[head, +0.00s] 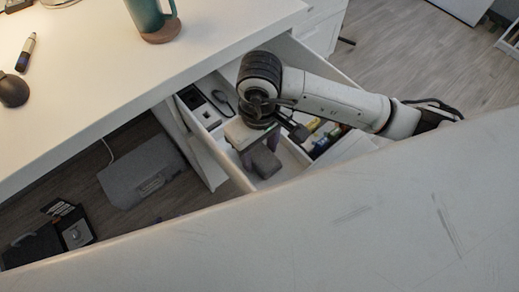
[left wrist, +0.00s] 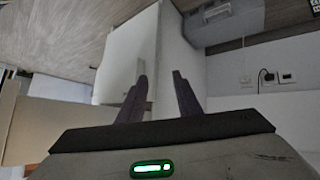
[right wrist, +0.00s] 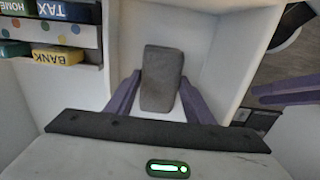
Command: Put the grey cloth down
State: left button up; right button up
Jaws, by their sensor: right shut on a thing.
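The grey cloth (right wrist: 162,78) is a small folded block between the purple fingers of my right gripper (right wrist: 160,85) in the right wrist view. That gripper is shut on it. In the head view the cloth (head: 265,163) shows below my right gripper (head: 256,154), over or inside a white compartment of the open drawer (head: 226,162). I cannot tell whether it touches the drawer's floor.
Neighbouring compartments hold colourful boxes, with BANK (right wrist: 57,56) and TAX (right wrist: 66,11) printed on two, and small dark items (head: 222,103). The white desktop (head: 90,70) carries a teal mug (head: 148,14) and a marker (head: 26,52). A grey case (head: 142,172) lies on the floor.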

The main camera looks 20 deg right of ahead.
aim_at(260, 154)
jog(key=o, duration=0.6)
jog(key=shift+f, duration=0.15)
jog(key=o, duration=0.4)
jog(key=shift+c, duration=0.2)
jog(key=shift+r+p, duration=0.4)
pick_arm(q)
jog(key=shift+w+a+r+p, duration=0.15)
jog(key=shift+w+r+p, duration=0.1)
jog(key=shift+r+p, duration=0.5)
pick_arm(e)
notch_tip(260, 154, up, 12)
jog(key=shift+f, duration=0.2)
pick_arm(q)
jog(key=shift+f, duration=0.1)
pick_arm(e)
jog(key=shift+r, duration=0.1)
